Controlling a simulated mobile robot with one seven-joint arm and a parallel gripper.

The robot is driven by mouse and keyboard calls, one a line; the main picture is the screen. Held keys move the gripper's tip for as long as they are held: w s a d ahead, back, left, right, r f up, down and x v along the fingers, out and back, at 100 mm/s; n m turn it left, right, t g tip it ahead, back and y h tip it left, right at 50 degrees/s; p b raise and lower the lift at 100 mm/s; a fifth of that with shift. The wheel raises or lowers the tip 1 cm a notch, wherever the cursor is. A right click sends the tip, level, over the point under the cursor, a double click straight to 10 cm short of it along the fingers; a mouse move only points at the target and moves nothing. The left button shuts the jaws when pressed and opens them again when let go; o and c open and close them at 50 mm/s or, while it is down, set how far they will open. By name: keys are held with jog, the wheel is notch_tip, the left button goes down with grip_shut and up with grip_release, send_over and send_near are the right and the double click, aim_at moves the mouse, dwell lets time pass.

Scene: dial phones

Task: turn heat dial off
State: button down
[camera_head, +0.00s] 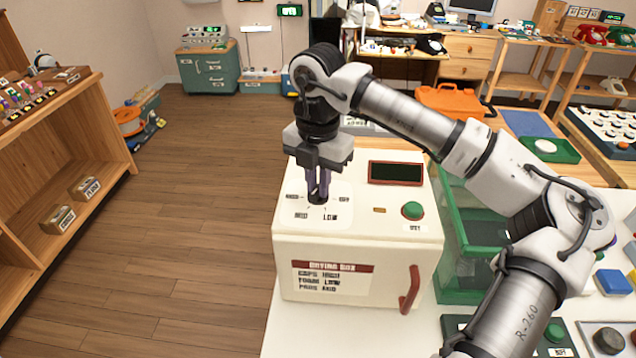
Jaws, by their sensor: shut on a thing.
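The heat dial (317,199) is a small dark knob on the left of the sloped top of a cream drying box (360,240). Labels around it include MED, LOW and one at the right that seems to read OFF. My gripper (318,190) points straight down over the dial, with its fingers shut on the knob. The fingers hide most of the knob, so its pointing direction is unclear. A dark display (396,173) and a round green button (412,210) are on the same panel. A red handle (409,289) is on the box's front.
A green-framed clear case (464,240) stands right beside the box, beneath my arm. A wooden shelf (110,130) stands at far left. Wooden floor lies open between it and the box. An orange toolbox (450,101) sits behind on the right.

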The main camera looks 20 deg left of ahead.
jog(key=shift+f+n+b, duration=0.2)
jog(key=shift+n+b, duration=0.9)
jog(key=n+b, duration=0.2)
jog(key=n, duration=0.1)
jog(key=shift+r+n, duration=0.1)
jog(key=shift+n, duration=0.2)
jog(key=n+b, duration=0.2)
jog(key=n, duration=0.4)
jog(key=shift+r, duration=0.1)
jog(key=n, duration=0.5)
jog(key=shift+n, duration=0.4)
jog(key=n, duration=0.5)
jog(key=shift+n, duration=0.3)
jog(key=c, duration=1.4)
grip_release()
jog(key=shift+c, duration=0.2)
